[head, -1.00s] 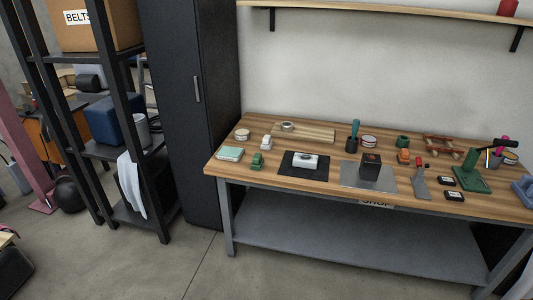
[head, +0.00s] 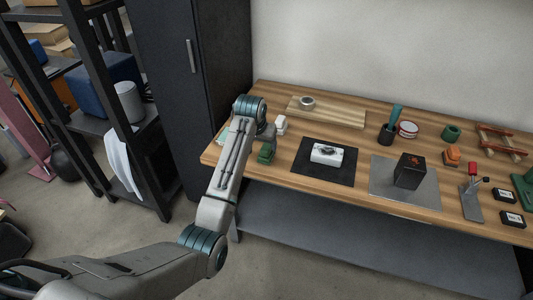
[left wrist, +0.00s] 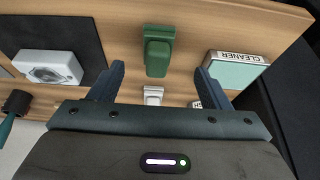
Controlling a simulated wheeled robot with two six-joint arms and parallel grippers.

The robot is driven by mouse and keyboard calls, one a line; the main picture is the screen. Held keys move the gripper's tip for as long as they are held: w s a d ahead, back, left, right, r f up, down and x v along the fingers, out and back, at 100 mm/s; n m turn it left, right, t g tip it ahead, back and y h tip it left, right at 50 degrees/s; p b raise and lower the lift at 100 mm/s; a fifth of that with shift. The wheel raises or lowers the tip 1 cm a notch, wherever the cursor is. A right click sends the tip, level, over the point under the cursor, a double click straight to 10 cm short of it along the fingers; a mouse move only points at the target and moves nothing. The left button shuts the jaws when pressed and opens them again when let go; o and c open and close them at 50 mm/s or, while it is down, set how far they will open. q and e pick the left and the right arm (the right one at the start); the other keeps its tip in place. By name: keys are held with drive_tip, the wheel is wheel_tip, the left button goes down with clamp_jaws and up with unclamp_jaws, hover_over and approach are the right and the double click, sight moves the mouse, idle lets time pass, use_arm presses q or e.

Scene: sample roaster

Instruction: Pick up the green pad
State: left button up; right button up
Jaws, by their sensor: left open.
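A flat pale green pad (left wrist: 236,72) with a white side lettered CLEANER lies on the wooden bench, right of my gripper in the left wrist view. In the head view only a sliver of the pad (head: 223,134) shows behind my left arm. A dark green stepped block (left wrist: 158,50) lies ahead between the finger directions; it also shows in the head view (head: 266,153). My left gripper (left wrist: 158,72) is open, with nothing seen held between its fingers. My arm mostly hides this gripper in the head view. My right gripper is out of view.
A small white object (head: 281,125) stands near the dark green block. A black mat (head: 312,171) with a white device lies to the right. A wooden board (head: 335,115) lies behind. A tall black cabinet (head: 205,60) stands left of the bench (head: 275,98).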

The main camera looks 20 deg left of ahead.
sight(266, 147)
use_arm(q)
drive_tip(key=w+f, duration=0.3)
drive_tip(key=shift+w+d+f, duration=0.1)
drive_tip(key=shift+w+d, duration=0.05)
drive_tip(key=shift+d, duration=0.05)
drive_tip(key=shift+w+f, duration=0.15)
drive_tip(key=shift+f, duration=0.45)
drive_tip(key=x, duration=0.3)
drive_tip(key=shift+f, duration=0.25)
drive_tip(key=shift+w+f, duration=0.2)
drive_tip(key=shift+f, duration=0.15)
drive_tip(key=c, duration=1.1)
drive_tip(key=shift+r, duration=0.15)
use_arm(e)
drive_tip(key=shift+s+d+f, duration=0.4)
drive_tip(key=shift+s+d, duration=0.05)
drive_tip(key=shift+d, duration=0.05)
